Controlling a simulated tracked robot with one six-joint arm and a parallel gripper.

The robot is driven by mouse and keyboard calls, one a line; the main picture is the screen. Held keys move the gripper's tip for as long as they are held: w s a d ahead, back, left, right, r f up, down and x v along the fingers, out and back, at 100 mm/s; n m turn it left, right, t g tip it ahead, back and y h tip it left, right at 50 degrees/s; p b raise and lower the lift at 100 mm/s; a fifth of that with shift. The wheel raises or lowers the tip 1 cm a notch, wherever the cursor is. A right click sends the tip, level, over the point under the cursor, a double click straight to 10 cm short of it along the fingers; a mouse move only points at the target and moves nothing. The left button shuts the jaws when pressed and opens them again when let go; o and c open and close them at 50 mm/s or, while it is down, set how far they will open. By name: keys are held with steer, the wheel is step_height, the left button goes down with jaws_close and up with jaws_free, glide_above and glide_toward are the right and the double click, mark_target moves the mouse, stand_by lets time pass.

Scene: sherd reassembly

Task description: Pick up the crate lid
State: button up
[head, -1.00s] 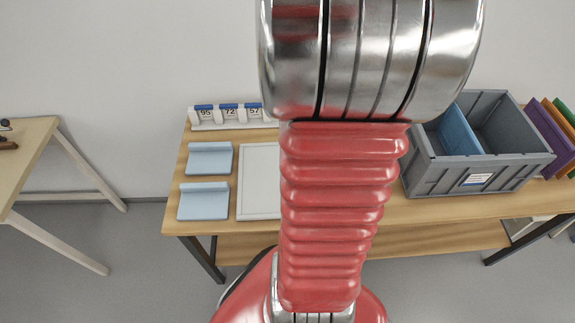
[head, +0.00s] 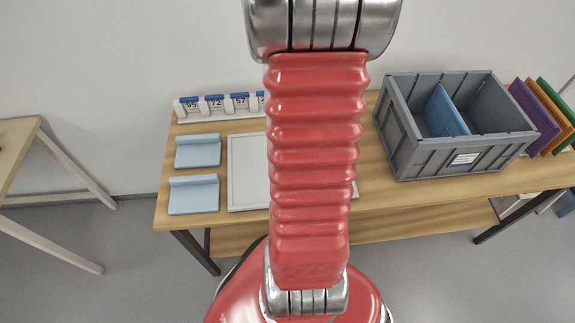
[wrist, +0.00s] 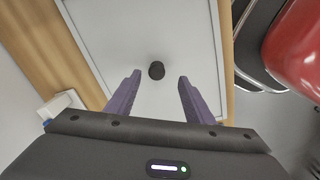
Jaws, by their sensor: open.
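A flat pale panel with a grey rim lies on the wooden table, and it looks like the crate lid (head: 247,172). My arm hides its middle and part of its right side in the head view. The wrist view shows the lid (wrist: 110,45) with a dark round knob (wrist: 156,70) near its middle. My gripper (wrist: 159,79) is open and empty, with its purple fingers over the lid and the knob centred between and just beyond the tips. I cannot tell its height above the knob. The grey crate (head: 405,160) stands open to the right, with a blue divider inside.
Two light-blue trays (head: 194,195) lie left of the lid. A row of number cards (head: 225,108) stands behind. Purple (head: 533,116), orange and green panels stand upright right of the crate. Another table (head: 15,140) is at far left.

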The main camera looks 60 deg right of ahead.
stand_by(0.3)
steer(key=shift+w+d+f, duration=0.1)
steer(key=shift+w+f, duration=0.05)
steer(key=shift+f, duration=1.2)
steer(key=shift+w+d+f, duration=0.1)
steer(key=shift+f, duration=1.2)
steer(key=shift+c, duration=0.6)
jaws_close()
